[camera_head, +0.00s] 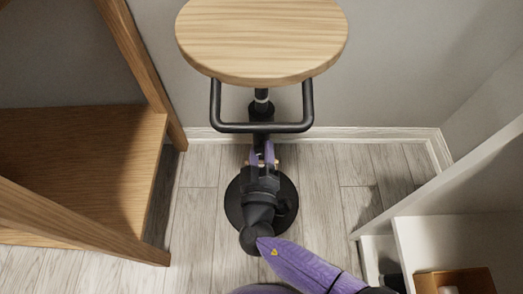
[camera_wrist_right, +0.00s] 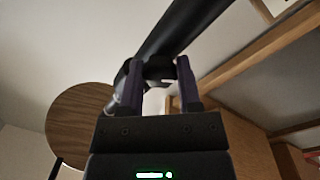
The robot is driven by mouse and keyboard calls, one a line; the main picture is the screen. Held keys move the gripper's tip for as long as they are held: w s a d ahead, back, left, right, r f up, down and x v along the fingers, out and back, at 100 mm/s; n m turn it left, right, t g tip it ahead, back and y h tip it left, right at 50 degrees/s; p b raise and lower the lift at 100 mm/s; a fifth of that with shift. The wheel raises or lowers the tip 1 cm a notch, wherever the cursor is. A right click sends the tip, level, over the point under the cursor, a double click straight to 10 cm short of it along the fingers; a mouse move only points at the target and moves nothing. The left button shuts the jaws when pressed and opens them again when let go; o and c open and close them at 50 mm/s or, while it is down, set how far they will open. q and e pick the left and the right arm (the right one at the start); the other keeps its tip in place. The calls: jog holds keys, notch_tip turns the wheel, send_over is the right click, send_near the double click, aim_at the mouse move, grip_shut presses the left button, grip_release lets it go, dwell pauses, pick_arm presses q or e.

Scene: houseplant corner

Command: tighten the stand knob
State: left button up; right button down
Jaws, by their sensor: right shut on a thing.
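The stand has a round wooden top (camera_head: 262,38), a black U-shaped bar (camera_head: 232,127) under it, a dark post (camera_head: 261,104) and a round black base (camera_head: 288,202) on the floor. My right gripper (camera_head: 262,152) reaches to the post below the bar. In the right wrist view, its two purple fingers (camera_wrist_right: 157,80) are closed on the dark stand knob (camera_wrist_right: 158,70) beside the slanting black post (camera_wrist_right: 185,28). The gripper and wrist hide most of the knob and lower post in the head view. My left gripper is in neither view.
A wooden shelf unit (camera_head: 75,160) stands close on the left. A white shelf (camera_head: 440,228) with a brown box (camera_head: 455,281) is at the lower right. The wall and baseboard (camera_head: 350,134) are behind the stand. Grey plank floor (camera_head: 335,205) is open to its right.

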jog(key=shift+m, duration=0.4)
jog(key=shift+c, duration=1.5)
grip_release()
